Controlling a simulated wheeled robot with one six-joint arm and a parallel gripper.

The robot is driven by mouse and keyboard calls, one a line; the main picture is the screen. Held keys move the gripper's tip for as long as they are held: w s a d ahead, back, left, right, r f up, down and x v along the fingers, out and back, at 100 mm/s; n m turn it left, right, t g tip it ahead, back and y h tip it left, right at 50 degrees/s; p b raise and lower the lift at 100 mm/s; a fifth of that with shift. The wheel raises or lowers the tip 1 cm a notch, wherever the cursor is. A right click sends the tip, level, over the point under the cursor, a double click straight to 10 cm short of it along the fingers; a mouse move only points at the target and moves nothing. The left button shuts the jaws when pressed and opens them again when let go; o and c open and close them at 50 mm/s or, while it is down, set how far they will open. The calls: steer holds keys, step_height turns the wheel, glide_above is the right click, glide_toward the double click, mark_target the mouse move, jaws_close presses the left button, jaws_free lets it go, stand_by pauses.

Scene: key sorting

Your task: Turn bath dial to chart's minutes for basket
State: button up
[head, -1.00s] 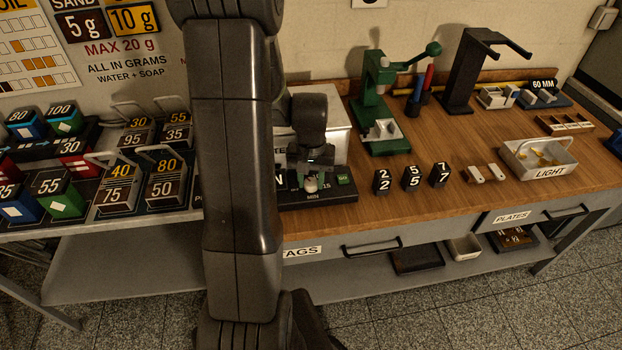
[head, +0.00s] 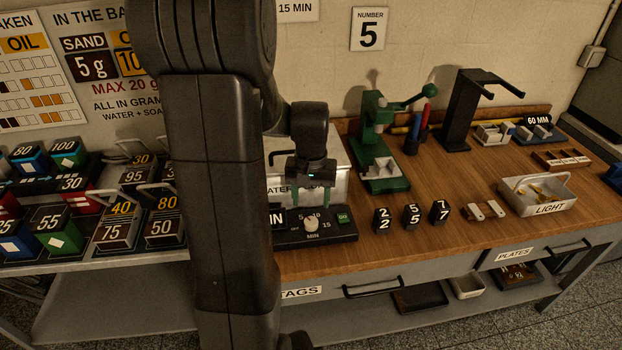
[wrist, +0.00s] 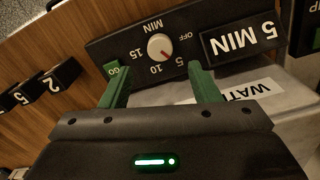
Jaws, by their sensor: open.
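The bath dial (head: 311,224) is a white round knob on a black panel (head: 341,231) marked 5, 10, 15 and MIN. In the wrist view the knob (wrist: 160,46) has a small red mark that seems to face the 5 and 10 side. OFF and a 5 MIN plate (wrist: 240,42) show beside it. My gripper (head: 311,197) is open and empty, above and behind the knob. In the wrist view my gripper (wrist: 157,76) has its green fingers apart, clear of the knob. The basket (head: 540,193), labelled LIGHT, holds yellow pieces. A wall sheet (head: 297,10) shows 15 MIN; its top is cut off.
A green GO button (head: 343,217) sits right of the dial. A white WATER box (head: 338,187) stands behind it. Black number blocks (head: 411,216) and a green press (head: 380,160) are to the right. My arm hides part of the left side.

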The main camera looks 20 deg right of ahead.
mark_target(311, 221)
step_height(311, 221, up, 6)
steer(key=shift+r, duration=0.15)
stand_by(0.5)
step_height(311, 221, down, 14)
steer(key=shift+r, duration=0.1)
stand_by(0.4)
steer(key=shift+n, duration=0.5)
steer(key=n+p, duration=0.1)
steer(key=n, duration=0.3)
steer(key=shift+n, duration=0.3)
steer(key=n+p, duration=0.1)
steer(key=n, duration=0.5)
steer(key=shift+p, duration=0.4)
steer(key=shift+r, duration=3.45)
